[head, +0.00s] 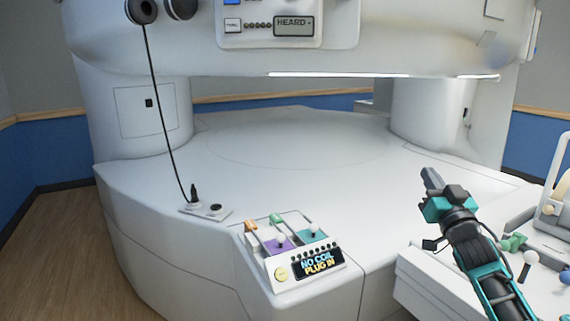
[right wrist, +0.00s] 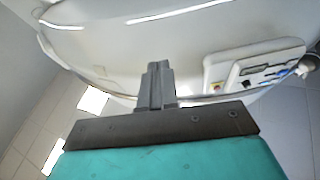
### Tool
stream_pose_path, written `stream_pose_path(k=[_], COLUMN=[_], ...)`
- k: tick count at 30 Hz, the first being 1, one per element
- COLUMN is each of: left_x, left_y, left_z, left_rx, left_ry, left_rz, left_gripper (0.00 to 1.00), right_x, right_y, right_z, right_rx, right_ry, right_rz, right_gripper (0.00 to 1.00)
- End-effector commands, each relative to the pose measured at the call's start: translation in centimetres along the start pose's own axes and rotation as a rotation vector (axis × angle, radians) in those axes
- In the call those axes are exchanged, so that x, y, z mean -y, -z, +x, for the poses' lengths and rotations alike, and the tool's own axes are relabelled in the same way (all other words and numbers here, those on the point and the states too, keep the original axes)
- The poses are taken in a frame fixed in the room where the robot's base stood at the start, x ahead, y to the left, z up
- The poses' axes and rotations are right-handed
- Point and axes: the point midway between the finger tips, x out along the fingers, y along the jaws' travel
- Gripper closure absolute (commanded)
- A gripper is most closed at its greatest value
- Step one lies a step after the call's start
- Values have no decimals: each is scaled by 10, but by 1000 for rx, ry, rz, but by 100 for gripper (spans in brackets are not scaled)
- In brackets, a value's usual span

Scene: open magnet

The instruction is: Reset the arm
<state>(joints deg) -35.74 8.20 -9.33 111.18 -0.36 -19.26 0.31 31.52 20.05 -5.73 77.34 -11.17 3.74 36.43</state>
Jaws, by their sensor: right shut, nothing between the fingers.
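My right arm comes in from the lower right in the head view. Its right gripper (head: 431,180) is raised in front of the white magnet table, to the right of the control panel. In the right wrist view the right gripper (right wrist: 158,82) has its two grey fingers together with nothing between them. It points up toward the white upper magnet body (right wrist: 180,45) and touches nothing that I can see. My left gripper is not in view.
A panel (head: 305,262) reading "NO COIL PLUG IN" sits on the magnet's front edge. A black cable (head: 163,110) runs from headphones down to a socket plate (head: 206,209). White equipment with small knobs (head: 531,258) stands at the right. The magnet's flat top (head: 300,150) is clear.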

Motion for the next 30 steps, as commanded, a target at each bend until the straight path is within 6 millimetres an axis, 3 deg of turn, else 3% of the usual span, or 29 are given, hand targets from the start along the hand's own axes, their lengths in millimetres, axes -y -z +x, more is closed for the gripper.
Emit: stream_pose_path(k=[4, 11, 20, 24, 30], left_x=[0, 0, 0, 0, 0], left_y=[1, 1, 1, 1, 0], left_z=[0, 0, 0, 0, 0], left_rx=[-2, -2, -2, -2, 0], left_ry=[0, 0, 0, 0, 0], left_rz=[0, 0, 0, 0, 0], left_gripper=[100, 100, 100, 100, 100], right_x=[-19, -34, 18, 48, 95], right_y=[-28, -66, -159, -198, -232], right_z=[-3, -15, -118, -189, -308], right_rx=[159, 391, 542, 631, 774], right_ry=[-84, -104, -3, 46, 105], right_rz=[-191, -425, -381, -335, -244], right_gripper=[100, 100, 100, 100, 100])
